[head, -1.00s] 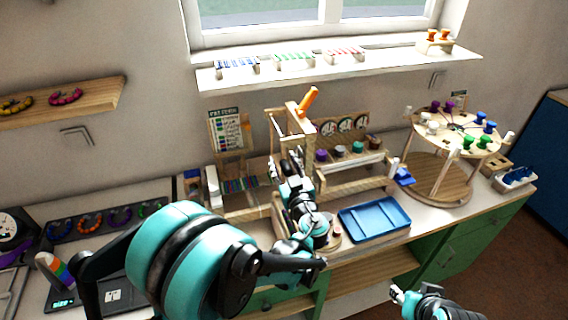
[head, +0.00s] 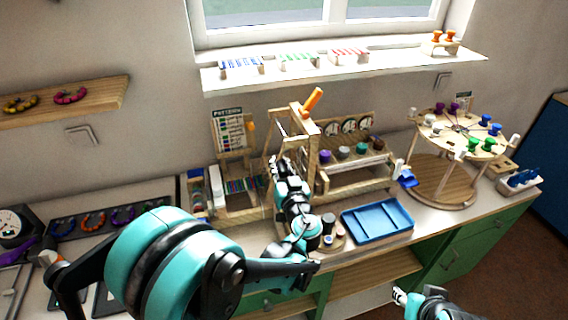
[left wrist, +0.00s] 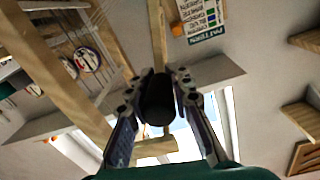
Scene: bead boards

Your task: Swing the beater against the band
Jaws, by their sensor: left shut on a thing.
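The wooden loom frame (head: 308,128) stands on the bench in the middle of the head view, with an orange handle (head: 312,102) at its top. My left gripper (head: 279,163) is at the front of this frame. In the left wrist view its fingers are shut on a dark cylindrical grip (left wrist: 157,100), which I take for the beater's handle. A pale wooden bar (left wrist: 154,148) shows beyond it. Thin strands (left wrist: 68,35) run across the frame at the left; which of them is the band, I cannot tell. My right gripper (head: 402,297) is low at the right, away from the loom, its fingers unclear.
A blue tray (head: 377,221) lies right of the loom. A round wooden stand (head: 440,180) with coloured spools is farther right. A pattern card (head: 229,130) and bead rack stand left. Small dark pots (head: 328,222) are close beside my left forearm. A window shelf (head: 345,66) runs above.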

